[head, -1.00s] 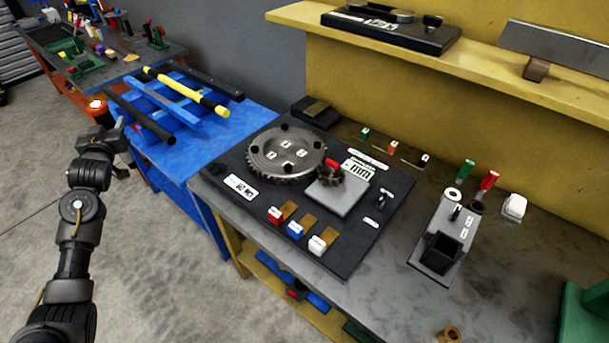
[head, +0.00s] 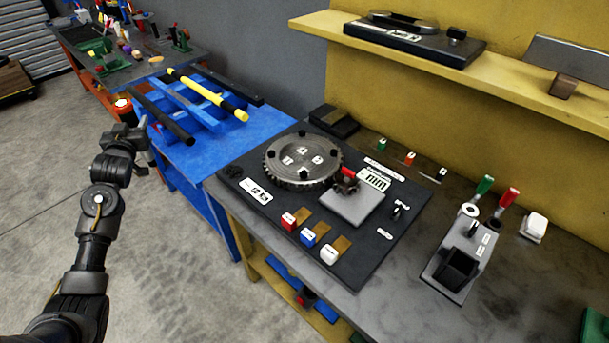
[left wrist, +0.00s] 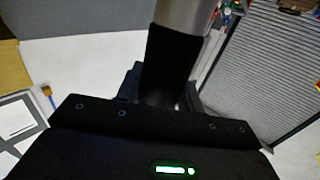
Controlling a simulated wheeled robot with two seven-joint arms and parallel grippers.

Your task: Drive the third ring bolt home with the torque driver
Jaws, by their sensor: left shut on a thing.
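My left gripper (head: 137,138) stands out over the floor at the left, in front of the blue bench and well away from the ring. It is shut on the torque driver (head: 123,107), whose orange body and pale top show beside it. In the left wrist view a black grip with a silver end (left wrist: 172,55) rises from the jaws. The toothed metal ring (head: 280,177) lies on a dark base plate at the right, with dark bolts (head: 305,142) around its face. Which bolt is the third, and how deep each sits, I cannot tell. My right gripper is out of view.
Red, blue and white blocks (head: 308,236) stand along the dark plate's front. A grey stand (head: 440,272) with a square black holder is at its right. A blue bench (head: 205,150) carries a yellow-and-black bar (head: 210,92). A yellow shelf (head: 400,55) overhangs the back.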

